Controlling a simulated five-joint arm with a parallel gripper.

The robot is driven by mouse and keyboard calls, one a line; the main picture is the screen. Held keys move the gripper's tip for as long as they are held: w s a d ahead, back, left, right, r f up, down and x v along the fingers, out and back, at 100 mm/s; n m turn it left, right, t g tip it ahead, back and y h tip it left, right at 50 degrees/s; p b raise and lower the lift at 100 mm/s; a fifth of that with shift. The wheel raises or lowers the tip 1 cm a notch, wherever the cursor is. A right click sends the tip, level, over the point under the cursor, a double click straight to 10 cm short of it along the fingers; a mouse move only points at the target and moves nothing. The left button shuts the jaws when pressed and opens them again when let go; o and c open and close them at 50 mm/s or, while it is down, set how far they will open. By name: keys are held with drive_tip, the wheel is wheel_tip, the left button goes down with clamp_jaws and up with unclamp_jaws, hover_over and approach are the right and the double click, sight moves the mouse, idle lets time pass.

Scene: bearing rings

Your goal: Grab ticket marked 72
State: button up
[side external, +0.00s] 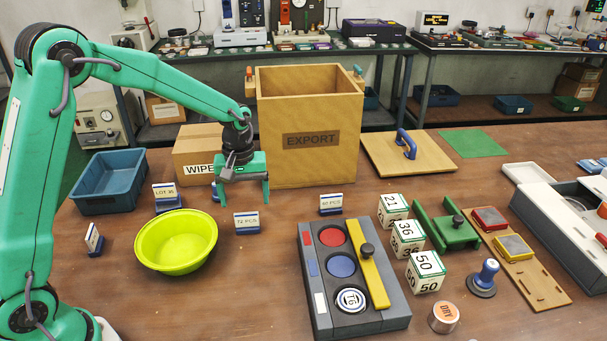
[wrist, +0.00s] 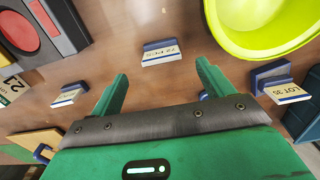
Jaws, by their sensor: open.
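The ticket marked 72 PCS (side external: 246,222) is a small white card in a blue holder, standing on the table just right of the yellow-green bowl. In the wrist view the same ticket (wrist: 161,54) is upside down, just beyond the fingertips and roughly centred between them. My gripper (side external: 242,199) is green, open and empty, with its fingers pointing down above and behind the ticket. In the wrist view my gripper (wrist: 162,70) has its fingers spread wide, with bare table between them.
The yellow-green bowl (side external: 176,243) is close left of the ticket. Other tickets stand nearby: LOT 35 (side external: 164,192), 60 PCS (side external: 330,203) and one at the left (side external: 93,239). The EXPORT box (side external: 310,165) is behind my gripper. A grey tray (side external: 313,288) with discs lies right.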

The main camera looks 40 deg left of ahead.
sight(248, 226)
drive_tip(key=shift+f, duration=1.25)
drive_tip(key=shift+f, duration=0.15)
drive_tip(key=shift+a+f, duration=0.1)
drive_tip(key=shift+f, duration=2.35)
drive_tip(key=shift+c, duration=0.4)
drive_tip(key=c, duration=1)
